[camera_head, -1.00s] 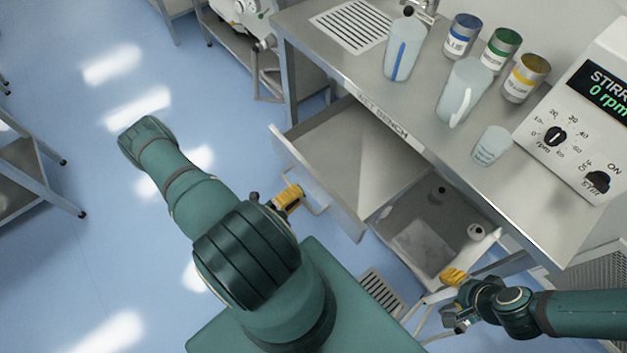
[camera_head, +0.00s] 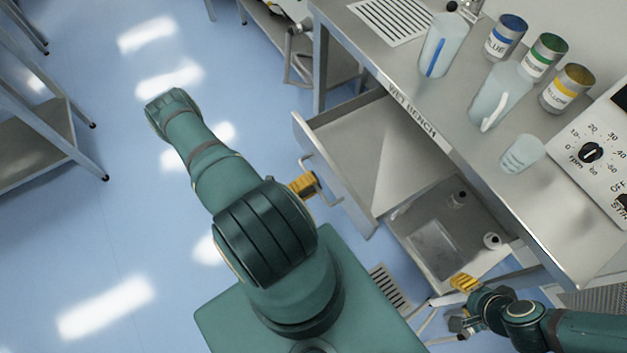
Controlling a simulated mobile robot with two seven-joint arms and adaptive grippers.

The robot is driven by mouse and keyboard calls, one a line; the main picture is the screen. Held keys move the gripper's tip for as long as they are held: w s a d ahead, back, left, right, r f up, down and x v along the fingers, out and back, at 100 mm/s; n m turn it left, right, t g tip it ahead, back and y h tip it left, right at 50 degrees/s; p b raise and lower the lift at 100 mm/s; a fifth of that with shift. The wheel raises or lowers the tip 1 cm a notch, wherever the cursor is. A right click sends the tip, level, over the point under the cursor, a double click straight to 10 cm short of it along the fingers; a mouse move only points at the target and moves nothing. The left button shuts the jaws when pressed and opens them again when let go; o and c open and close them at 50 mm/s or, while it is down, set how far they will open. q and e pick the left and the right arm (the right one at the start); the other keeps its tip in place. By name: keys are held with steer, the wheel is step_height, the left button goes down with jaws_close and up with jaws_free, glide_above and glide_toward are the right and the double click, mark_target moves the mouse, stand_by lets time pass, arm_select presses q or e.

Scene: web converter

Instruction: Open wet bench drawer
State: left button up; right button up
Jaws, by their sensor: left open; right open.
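The wet bench (camera_head: 415,105) is a grey metal table with a label on its front edge. Its drawer (camera_head: 345,192) is pulled well out, and its inside looks empty. A bar handle (camera_head: 318,181) is on the drawer front. My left gripper (camera_head: 304,184) has yellow fingertips and is open right by the handle; I cannot tell whether it touches. My arm hides part of the gripper. My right gripper (camera_head: 462,296) is open and empty, low near the front edge of the sink-like basin (camera_head: 440,245) below the bench top.
On the bench stand a pitcher (camera_head: 498,95), a blue-striped beaker (camera_head: 440,45), a small cup (camera_head: 522,154), blue, green and yellow cans (camera_head: 567,89), and a stirrer (camera_head: 590,152). A metal shelf (camera_head: 35,140) stands at left. The blue floor (camera_head: 110,215) between is clear.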

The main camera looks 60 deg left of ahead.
arm_select(q)
steer(key=v, duration=1.2)
stand_by(0.3)
